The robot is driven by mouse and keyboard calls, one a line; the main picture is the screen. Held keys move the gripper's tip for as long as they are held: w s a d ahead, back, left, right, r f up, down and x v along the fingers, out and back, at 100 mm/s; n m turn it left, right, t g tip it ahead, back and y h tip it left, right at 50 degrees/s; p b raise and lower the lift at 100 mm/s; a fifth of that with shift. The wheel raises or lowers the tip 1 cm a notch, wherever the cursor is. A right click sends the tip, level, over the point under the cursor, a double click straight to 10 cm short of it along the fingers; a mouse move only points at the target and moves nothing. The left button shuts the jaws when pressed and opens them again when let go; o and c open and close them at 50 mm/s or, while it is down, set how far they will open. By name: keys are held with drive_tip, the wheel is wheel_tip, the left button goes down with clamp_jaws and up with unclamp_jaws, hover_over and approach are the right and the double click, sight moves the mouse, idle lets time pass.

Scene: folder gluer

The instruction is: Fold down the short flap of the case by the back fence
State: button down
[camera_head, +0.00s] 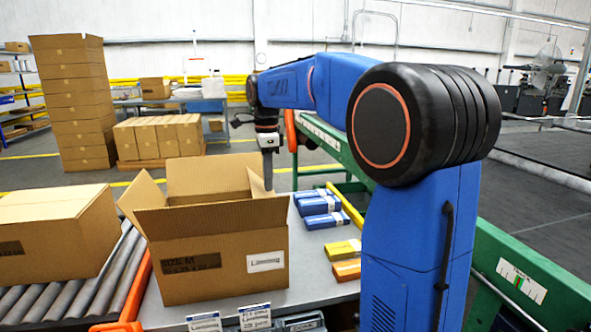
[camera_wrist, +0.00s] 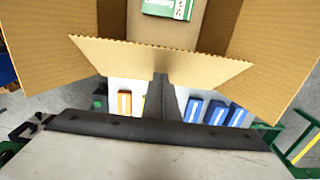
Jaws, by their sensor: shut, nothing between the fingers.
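The open cardboard case (camera_head: 225,270) stands on the grey table with its flaps raised or splayed outward. Its right short flap (camera_head: 258,182) leans outward and up beside my gripper (camera_head: 268,186). In the wrist view this flap (camera_wrist: 150,58) spans the middle, and my gripper (camera_wrist: 163,80) has its shut, empty fingers at the flap's outer edge; I cannot tell if they touch. The left short flap (camera_head: 140,203), the front long flap (camera_head: 210,216) and the back long flap (camera_head: 205,172) are also open. A green-and-white pack (camera_wrist: 168,8) lies inside. I cannot single out the back fence.
Blue packs (camera_head: 319,205), a yellow pack (camera_head: 343,249) and an orange pack (camera_head: 346,270) lie right of the case. A yellow rail (camera_head: 345,206) runs behind them. A closed carton (camera_head: 55,232) sits on rollers (camera_head: 100,285) at left. A green machine frame (camera_head: 530,275) stands right.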

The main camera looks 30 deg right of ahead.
sight(255, 185)
drive_tip(key=shift+w+a+f, duration=0.2)
drive_tip(key=shift+a+f, duration=0.1)
drive_tip(key=shift+a, duration=0.45)
drive_tip(key=shift+w+a+f, duration=0.25)
drive_tip(key=shift+a+f, duration=0.6)
drive_tip(key=shift+a, duration=0.1)
drive_tip(key=shift+a+f, duration=0.1)
drive_tip(key=shift+w+a+f, duration=0.2)
drive_tip(key=shift+a+f, duration=0.35)
drive_tip(key=shift+f, duration=0.25)
